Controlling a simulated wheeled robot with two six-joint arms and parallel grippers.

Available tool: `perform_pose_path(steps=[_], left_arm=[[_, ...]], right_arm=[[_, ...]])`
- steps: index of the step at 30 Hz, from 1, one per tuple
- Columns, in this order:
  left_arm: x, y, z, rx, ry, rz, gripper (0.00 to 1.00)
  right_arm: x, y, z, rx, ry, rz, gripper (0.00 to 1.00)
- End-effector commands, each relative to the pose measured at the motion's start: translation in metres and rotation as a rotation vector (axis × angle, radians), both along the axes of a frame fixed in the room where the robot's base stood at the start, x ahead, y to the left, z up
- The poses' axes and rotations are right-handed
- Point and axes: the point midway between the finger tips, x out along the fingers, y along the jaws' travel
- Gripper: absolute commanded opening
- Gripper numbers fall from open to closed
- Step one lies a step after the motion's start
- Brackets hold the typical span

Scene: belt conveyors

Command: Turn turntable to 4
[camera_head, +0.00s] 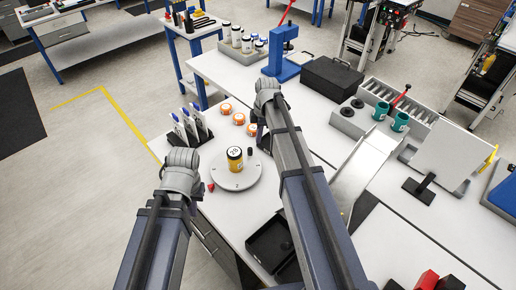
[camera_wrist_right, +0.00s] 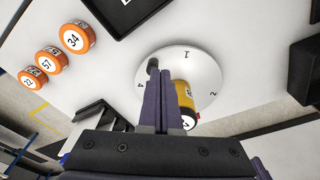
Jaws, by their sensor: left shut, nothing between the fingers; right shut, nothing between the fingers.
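The round white turntable (camera_head: 229,181) lies on the white table and carries a yellow jar with a black lid (camera_head: 235,158), marked 28. A short black peg (camera_head: 250,151) stands near its rim. In the right wrist view the turntable (camera_wrist_right: 200,65) shows 1, 2 and 4; the peg (camera_wrist_right: 153,64) stands between 4 and 1. A small red pointer (camera_head: 211,187) lies by the turntable's near left edge. My right gripper (camera_head: 262,140) is shut and empty close to the peg; contact is unclear. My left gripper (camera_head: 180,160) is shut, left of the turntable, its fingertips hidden.
Several orange jars (camera_head: 239,118) stand behind the turntable. A rack with blue-white items (camera_head: 190,128) stands at the back left. A black open tray (camera_head: 270,243) lies at the front right, with a sloping chute (camera_head: 362,170) further right.

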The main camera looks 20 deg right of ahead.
Motion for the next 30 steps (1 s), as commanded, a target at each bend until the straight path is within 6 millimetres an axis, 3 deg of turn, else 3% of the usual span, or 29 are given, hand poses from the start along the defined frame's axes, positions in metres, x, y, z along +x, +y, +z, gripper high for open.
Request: perform_pose_path(steps=[17, 30], left_arm=[[0.000, 0.000, 0.005, 0.000, 0.000, 0.001, 0.00], [0.000, 0.000, 0.008, 0.000, 0.000, 0.002, 0.00]], right_arm=[[-0.022, -0.030, 0.009, 0.209, 0.197, -1.601, 0.00], [-0.039, -0.049, 0.018, 0.360, 0.508, -2.794, 0.00]])
